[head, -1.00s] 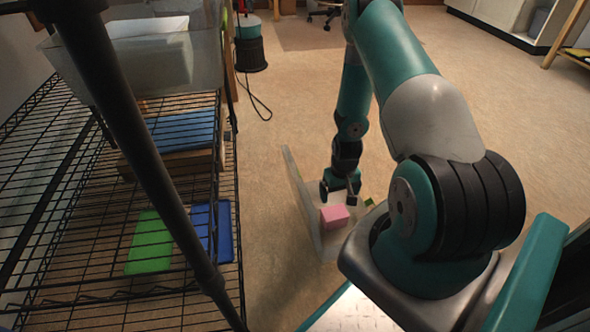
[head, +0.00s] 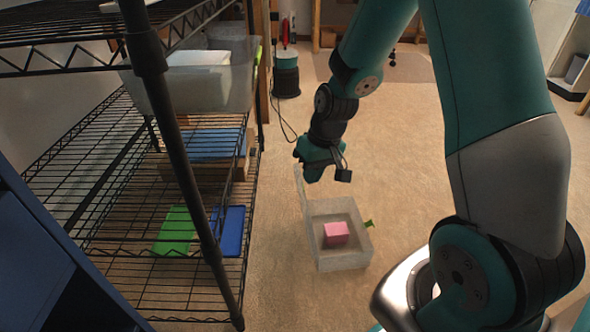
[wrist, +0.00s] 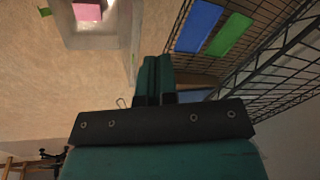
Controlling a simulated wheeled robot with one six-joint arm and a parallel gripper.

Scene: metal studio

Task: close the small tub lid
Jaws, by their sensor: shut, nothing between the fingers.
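The small tub (head: 345,262) is a translucent, open box on the floor with a pink block (head: 337,233) inside. Its pale lid (head: 301,190) stands up nearly edge-on at the tub's left side. My gripper (head: 313,174) is above and behind the tub, close to the lid's top; I cannot tell whether they touch. In the wrist view my gripper's fingers (wrist: 155,72) are together and hold nothing. The tub (wrist: 110,38) and the pink block (wrist: 88,11) show at the top left there.
A black wire shelf rack (head: 110,215) stands close on the left, with a green tray (head: 176,231) and a blue tray (head: 228,230). A small green item (head: 369,223) is at the tub's right side. Open floor lies right of the tub.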

